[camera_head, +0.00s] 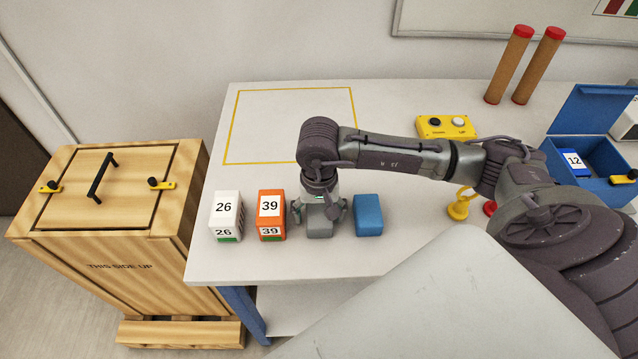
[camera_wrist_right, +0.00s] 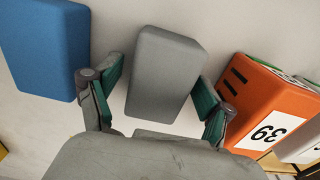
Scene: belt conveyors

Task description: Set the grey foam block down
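The grey foam block (camera_head: 320,229) stands on the white table, between the orange block and the blue block. My right gripper (camera_head: 320,212) is directly above it, pointing down, with a finger on either side. In the right wrist view the grey block (camera_wrist_right: 165,72) lies between the green finger pads of the right gripper (camera_wrist_right: 160,98). The fingers are spread, and a gap shows between the block and the left-hand pad; contact at the other pad is hard to judge. The gripper hides the block's top in the head view. My left gripper is not in view.
The orange block marked 39 (camera_head: 270,216) and the white block marked 26 (camera_head: 226,216) stand left; the blue block (camera_head: 368,215) is right. A yellow-outlined area (camera_head: 290,125) on the table (camera_head: 215,262) is empty. A blue bin (camera_head: 590,160) is at right.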

